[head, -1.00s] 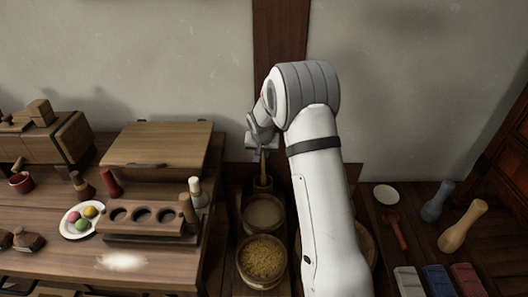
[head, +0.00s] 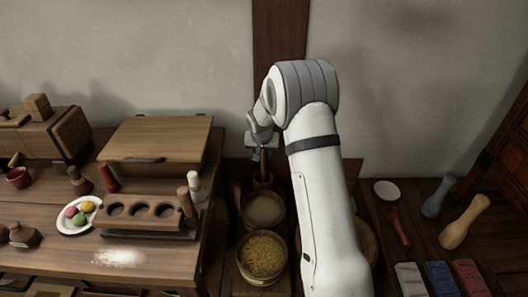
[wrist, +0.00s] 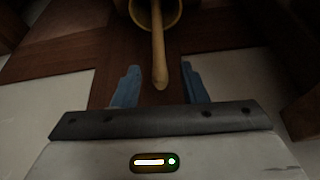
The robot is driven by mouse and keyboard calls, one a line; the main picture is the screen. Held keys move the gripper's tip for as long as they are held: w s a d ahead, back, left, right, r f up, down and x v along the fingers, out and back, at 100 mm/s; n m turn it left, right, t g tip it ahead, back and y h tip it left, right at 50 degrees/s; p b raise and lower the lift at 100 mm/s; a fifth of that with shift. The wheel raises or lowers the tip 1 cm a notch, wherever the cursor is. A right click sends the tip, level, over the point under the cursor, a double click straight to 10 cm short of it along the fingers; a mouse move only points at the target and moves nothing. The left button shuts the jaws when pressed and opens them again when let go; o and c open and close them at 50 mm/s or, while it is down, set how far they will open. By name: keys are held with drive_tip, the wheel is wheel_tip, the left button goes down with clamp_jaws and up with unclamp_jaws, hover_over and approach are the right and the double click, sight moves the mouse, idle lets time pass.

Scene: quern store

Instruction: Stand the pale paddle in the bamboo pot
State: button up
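The pale paddle (wrist: 158,50) stands in the bamboo pot (wrist: 174,20), its handle pointing toward my wrist camera. In the head view the paddle (head: 263,163) rises from the pot (head: 262,181) just below my gripper. In the wrist view my gripper (wrist: 160,86) is open, with a blue finger on each side of the handle's end and a visible gap on both sides. The paddle's lower end is hidden inside the pot. My gripper (head: 260,145) is partly hidden by my arm in the head view.
A tub of pale meal (head: 263,209) and a tub of yellow grain (head: 263,256) stand in front of the pot. A wooden table (head: 165,265) with a holed rack (head: 146,214) is at left.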

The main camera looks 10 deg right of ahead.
drive_tip(key=p+v, duration=0.1)
drive_tip(key=v, duration=0.6)
drive_tip(key=shift+r, duration=0.4)
drive_tip(key=shift+s, duration=0.15)
idle(0.3)
drive_tip(key=s+d+r+n+p, duration=0.1)
drive_tip(key=s+d+r+p, duration=0.1)
drive_tip(key=s+r+p, duration=1.2)
drive_tip(key=s+r+n+g+p, duration=0.1)
drive_tip(key=s+r+p, duration=0.1)
drive_tip(key=s+r, duration=0.6)
drive_tip(key=s+r+n+y+p, duration=0.1)
drive_tip(key=s+r+p, duration=0.2)
drive_tip(key=s+r, duration=0.6)
drive_tip(key=s, duration=0.7)
drive_tip(key=shift+a+g, duration=0.35)
drive_tip(key=shift+g, duration=0.05)
